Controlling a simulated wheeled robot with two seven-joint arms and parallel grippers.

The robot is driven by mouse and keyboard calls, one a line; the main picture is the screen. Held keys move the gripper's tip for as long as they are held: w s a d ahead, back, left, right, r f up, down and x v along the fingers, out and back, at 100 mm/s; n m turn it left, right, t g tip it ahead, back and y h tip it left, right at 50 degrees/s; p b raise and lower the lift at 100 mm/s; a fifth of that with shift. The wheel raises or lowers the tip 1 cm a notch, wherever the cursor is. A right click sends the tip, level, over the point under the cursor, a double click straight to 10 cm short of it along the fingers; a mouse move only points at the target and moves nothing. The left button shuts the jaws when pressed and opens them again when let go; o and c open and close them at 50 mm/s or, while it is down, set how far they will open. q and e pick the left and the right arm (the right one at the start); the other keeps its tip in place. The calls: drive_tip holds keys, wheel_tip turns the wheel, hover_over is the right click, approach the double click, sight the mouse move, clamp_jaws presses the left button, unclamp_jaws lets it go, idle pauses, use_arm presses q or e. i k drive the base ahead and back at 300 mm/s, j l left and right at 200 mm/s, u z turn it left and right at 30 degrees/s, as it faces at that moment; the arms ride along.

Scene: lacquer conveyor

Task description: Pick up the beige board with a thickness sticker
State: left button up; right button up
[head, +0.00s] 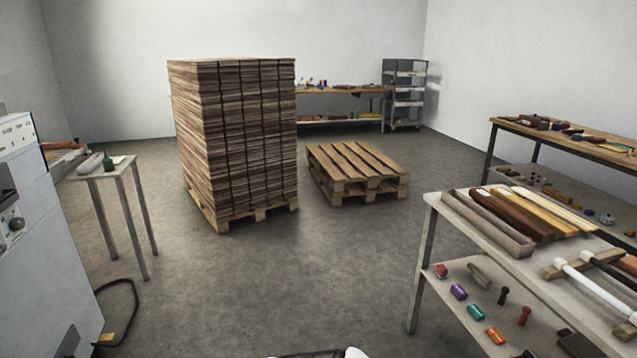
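Several long boards lie side by side on the right-hand table. They run from dark brown boards (510,214) to lighter beige and yellowish boards (553,211) on their right. Small pale patches show at the far ends of some boards; they are too small to read, so I cannot tell which beige board has a thickness sticker. Neither of my grippers can be made out in the head view, and nothing is seen touching the boards.
A long grey-beige trough (488,222) lies left of the boards on the table (455,207). White-tipped rods lie nearer. A tall board stack (240,140) and an empty pallet (355,170) stand mid-room. A machine (40,250) is at left. Floor between is clear.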

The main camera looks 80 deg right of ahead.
sight(553, 223)
drive_tip(key=z, duration=4)
